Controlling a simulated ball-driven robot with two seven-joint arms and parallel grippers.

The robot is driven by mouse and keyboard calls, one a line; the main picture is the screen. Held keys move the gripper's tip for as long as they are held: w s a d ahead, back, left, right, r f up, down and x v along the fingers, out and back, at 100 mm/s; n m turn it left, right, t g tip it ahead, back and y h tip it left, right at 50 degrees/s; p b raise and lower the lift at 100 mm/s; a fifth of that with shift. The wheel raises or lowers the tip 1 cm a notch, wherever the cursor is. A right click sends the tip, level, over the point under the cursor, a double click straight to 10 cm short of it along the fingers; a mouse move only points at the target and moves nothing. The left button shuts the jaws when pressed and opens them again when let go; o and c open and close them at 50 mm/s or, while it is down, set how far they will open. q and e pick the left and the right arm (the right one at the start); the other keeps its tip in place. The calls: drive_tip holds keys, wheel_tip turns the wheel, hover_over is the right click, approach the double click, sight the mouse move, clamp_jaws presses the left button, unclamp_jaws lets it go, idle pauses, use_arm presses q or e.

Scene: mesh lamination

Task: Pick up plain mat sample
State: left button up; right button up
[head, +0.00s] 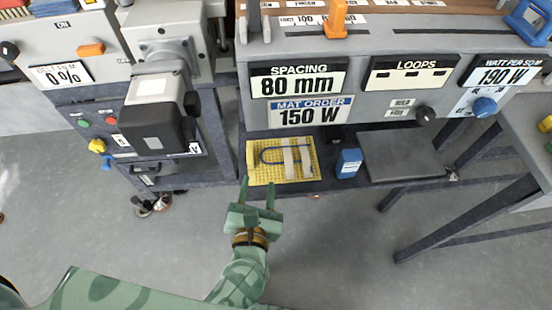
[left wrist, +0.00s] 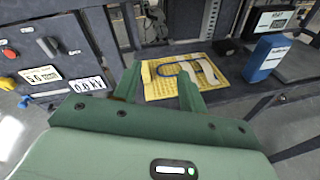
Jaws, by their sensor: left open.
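A yellow mesh mat sample (head: 263,174) lies flat on the dark shelf under the sign panel, with a dark cable loop (head: 266,150) and pale strips (head: 289,160) on it. I cannot read any label telling whether it is the plain one. In the left wrist view the mesh (left wrist: 160,94) lies just beyond and between my fingers. My left gripper (head: 257,186) is open and empty, in front of the shelf with its fingertips near the mat's front edge. Its fingers also show in the left wrist view (left wrist: 160,76). My right gripper is not in view.
A blue block-like container (head: 348,163) stands right of the mat, and a dark grey plate (head: 400,156) lies farther right. The panel reading 80 mm and 150 W (head: 297,115) overhangs the shelf's back. A machine with knobs (head: 150,110) stands left. Open floor lies in front.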

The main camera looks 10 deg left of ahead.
sight(250, 164)
use_arm(q)
drive_tip(key=w+a+f+n+b, duration=0.1)
drive_tip(key=w+f, duration=0.1)
drive_tip(key=w+a+f+n+g+y+b, duration=0.1)
drive_tip(key=w+f+n, duration=0.1)
drive_tip(key=w+f, duration=0.1)
drive_tip(key=w+a+f+n+g, duration=0.1)
drive_tip(key=w+f+n, duration=0.1)
drive_tip(key=w+f, duration=0.1)
drive_tip(key=shift+w+a+y+b, duration=0.1)
drive_tip(key=shift+a+y+b, duration=0.2)
drive_tip(key=shift+y+b, duration=0.1)
drive_tip(key=x, duration=0.2)
drive_tip(key=b+x, duration=0.1)
drive_tip(key=x, duration=0.2)
drive_tip(key=shift+w+a+r+b, duration=0.3)
drive_tip(key=shift+w+a, duration=0.1)
clamp_jaws()
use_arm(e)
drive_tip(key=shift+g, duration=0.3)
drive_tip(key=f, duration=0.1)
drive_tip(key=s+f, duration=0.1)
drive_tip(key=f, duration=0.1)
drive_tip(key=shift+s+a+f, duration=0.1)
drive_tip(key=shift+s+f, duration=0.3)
